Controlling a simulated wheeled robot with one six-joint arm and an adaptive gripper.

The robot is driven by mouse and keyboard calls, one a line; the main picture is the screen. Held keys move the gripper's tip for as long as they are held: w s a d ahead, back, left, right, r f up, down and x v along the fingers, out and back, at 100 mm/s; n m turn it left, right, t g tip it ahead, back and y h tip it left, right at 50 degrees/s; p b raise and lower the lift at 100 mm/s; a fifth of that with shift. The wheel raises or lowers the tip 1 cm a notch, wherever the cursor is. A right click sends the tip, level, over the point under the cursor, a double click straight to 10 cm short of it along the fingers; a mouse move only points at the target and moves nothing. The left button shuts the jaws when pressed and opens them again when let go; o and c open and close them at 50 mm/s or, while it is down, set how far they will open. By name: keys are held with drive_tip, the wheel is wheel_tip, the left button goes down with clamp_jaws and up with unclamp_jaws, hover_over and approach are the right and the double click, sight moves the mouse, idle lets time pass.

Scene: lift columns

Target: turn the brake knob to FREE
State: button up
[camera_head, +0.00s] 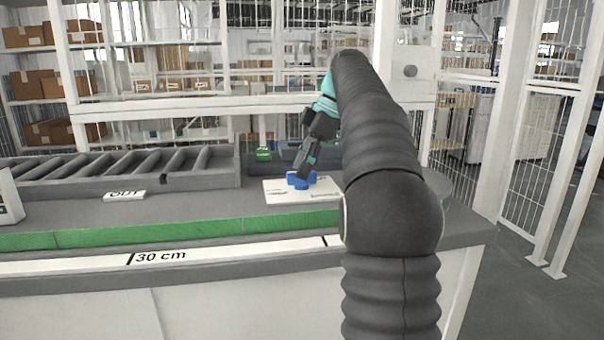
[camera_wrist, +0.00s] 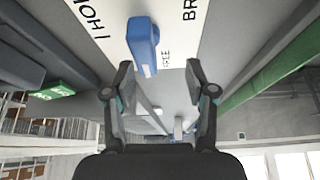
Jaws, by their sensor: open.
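The blue brake knob (camera_head: 299,182) sits on a white label plate (camera_head: 275,192) on the grey bench. In the wrist view the knob (camera_wrist: 144,42) is a long blue bar, its near end beside the letters "REE" on the plate (camera_wrist: 178,22). "HOL" shows to its left and "BR" to its right. My gripper (camera_wrist: 160,74) is open and empty, its two fingertips spread below the knob in the picture, with the knob's near end just ahead of the gap. In the head view my gripper (camera_head: 308,165) hangs over the knob, hiding part of it; contact cannot be told.
Shelves and a mesh fence stand behind.

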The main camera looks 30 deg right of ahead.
drive_tip(key=r, duration=0.1)
drive_tip(key=s+r, duration=0.1)
drive_tip(key=r, duration=0.1)
drive_tip(key=s+r, duration=0.1)
drive_tip(key=r, duration=0.1)
drive_tip(key=shift+s+a, duration=0.2)
drive_tip(key=shift+a, duration=0.15)
idle(0.4)
